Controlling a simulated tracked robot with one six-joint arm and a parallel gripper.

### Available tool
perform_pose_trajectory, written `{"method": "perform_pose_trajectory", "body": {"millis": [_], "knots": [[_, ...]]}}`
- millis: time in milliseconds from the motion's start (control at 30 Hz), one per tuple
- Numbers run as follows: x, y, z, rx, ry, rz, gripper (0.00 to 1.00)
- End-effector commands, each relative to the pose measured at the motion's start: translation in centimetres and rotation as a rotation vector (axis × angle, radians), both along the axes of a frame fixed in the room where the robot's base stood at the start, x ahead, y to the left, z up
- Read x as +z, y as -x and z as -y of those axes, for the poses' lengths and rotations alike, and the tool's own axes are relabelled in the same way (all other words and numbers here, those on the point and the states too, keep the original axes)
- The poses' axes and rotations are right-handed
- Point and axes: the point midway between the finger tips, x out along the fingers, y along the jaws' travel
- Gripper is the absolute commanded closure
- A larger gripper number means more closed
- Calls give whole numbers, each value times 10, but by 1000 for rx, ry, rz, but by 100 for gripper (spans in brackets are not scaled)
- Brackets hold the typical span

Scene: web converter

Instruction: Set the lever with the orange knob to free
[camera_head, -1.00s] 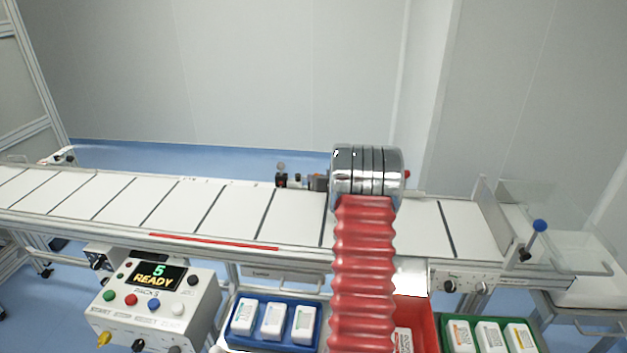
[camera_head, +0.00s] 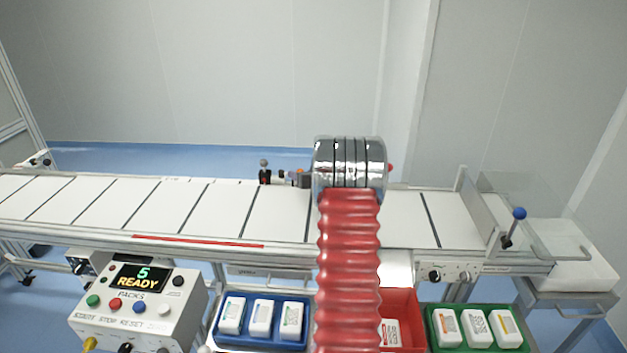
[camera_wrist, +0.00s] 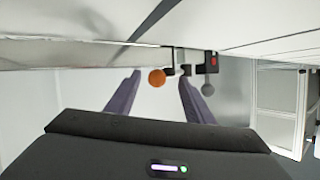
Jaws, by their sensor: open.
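The orange knob (camera_wrist: 157,77) shows in the wrist view below the edge of the pale machine, beside a small bracket. In the picture it lies between the fingertips of my open gripper (camera_wrist: 160,79), closer to the left finger; I cannot tell how far ahead it is, and I see no grip on it. In the head view a small orange spot (camera_head: 300,171) shows just left of my chrome wrist, at the conveyor's far edge. My fingers are hidden there behind my arm. No lever position label is readable.
A grey ball knob (camera_wrist: 207,89) on a red-and-black mount hangs just right of my right finger. The conveyor (camera_head: 190,213) runs across the head view. A control box (camera_head: 140,305), a blue tray (camera_head: 221,335) and a green tray (camera_head: 433,338) stand in front. A blue-knobbed lever (camera_head: 519,213) is at right.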

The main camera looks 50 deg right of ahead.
Motion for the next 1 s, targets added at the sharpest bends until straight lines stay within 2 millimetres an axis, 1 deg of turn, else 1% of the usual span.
{"method": "perform_pose_trajectory", "body": {"millis": [800,1000], "knots": [[41,95,-42,-3,1,0,52],[46,106,-48,-2,1,0,52]]}}
